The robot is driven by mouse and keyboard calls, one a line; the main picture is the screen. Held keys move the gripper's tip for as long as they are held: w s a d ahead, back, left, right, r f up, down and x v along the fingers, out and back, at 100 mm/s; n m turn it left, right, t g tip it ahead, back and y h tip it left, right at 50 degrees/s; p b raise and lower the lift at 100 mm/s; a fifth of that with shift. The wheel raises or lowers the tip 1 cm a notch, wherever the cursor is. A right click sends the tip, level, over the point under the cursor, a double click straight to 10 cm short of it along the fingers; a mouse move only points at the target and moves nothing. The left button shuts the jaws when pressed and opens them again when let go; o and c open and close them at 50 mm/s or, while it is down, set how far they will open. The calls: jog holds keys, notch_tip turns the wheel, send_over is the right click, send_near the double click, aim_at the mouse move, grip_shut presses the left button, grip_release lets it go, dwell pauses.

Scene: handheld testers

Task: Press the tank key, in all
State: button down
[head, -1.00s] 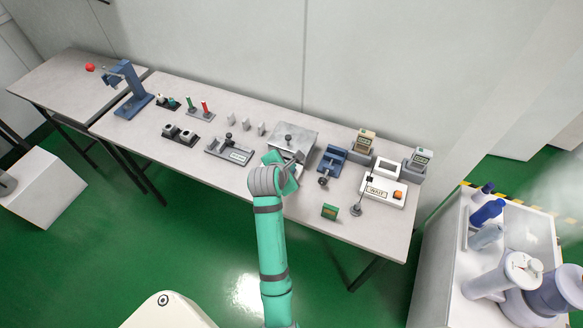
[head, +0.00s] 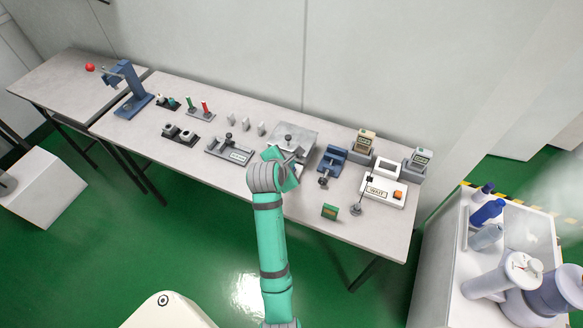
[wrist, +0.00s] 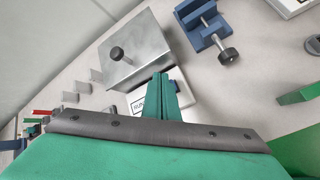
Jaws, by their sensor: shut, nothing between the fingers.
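I cannot pick out which part is the tank key. My gripper (head: 295,158) is shut and empty over the front of a grey metal box with a dark knob (head: 293,142). In the wrist view the teal fingers (wrist: 160,88) are together, pointing towards the box (wrist: 140,60). A white plate with a partly hidden black-lettered label (wrist: 139,106) shows beside and behind the fingers. The fingers cover part of it, and I cannot tell whether they touch it. A white unit with an orange button (head: 398,195) stands further right on the bench.
A blue vise-like fixture (head: 331,160) stands just right of the box. A grey labelled fixture (head: 230,149) is to the left. A small green block (head: 330,211) lies near the front edge of the bench (head: 300,205). Two handheld testers (head: 364,143) stand at the back right.

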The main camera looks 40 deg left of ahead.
jog(key=shift+r, duration=2.5)
